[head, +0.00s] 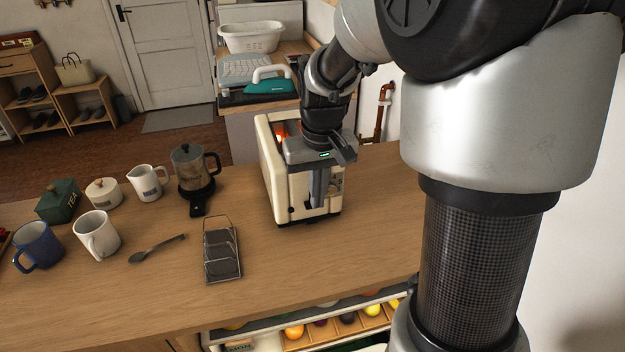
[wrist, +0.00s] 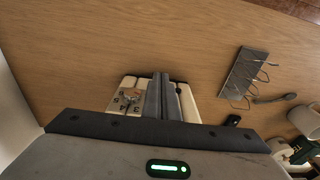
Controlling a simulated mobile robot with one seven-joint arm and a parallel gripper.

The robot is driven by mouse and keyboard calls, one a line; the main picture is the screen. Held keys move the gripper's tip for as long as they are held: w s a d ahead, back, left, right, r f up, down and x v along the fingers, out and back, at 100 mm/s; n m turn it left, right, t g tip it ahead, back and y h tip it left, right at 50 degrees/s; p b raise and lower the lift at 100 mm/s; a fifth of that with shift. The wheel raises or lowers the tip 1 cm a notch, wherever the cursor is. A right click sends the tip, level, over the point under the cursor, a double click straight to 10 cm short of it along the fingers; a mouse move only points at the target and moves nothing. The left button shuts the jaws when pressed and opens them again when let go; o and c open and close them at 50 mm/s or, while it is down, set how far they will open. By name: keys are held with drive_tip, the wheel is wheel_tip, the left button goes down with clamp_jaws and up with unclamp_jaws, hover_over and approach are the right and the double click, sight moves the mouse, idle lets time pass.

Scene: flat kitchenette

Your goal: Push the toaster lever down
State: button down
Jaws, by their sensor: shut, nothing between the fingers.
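The cream toaster (head: 279,180) stands on the wooden counter, and an orange glow shows in its top slot. My gripper (head: 319,204) is shut and empty, pointing down in front of the toaster's near end face. In the wrist view my shut fingers (wrist: 160,98) cover the middle of the toaster's end (wrist: 190,104). A panel with a dial (wrist: 127,101) shows left of the fingers and a dark knob (wrist: 179,88) right of them.
A wire toast rack (head: 222,252), a spoon (head: 157,249) and a coffee pot (head: 190,170) stand or lie left of the toaster. Mugs (head: 97,236) and a green tea tin (head: 58,201) are farther left. The counter in front of the toaster is clear.

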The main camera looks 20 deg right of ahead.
wheel_tip(320, 180, up, 17)
drive_tip(key=s+p, duration=0.1)
drive_tip(key=p, duration=0.1)
drive_tip(key=shift+s, duration=0.35)
drive_tip(key=shift+r, duration=0.15)
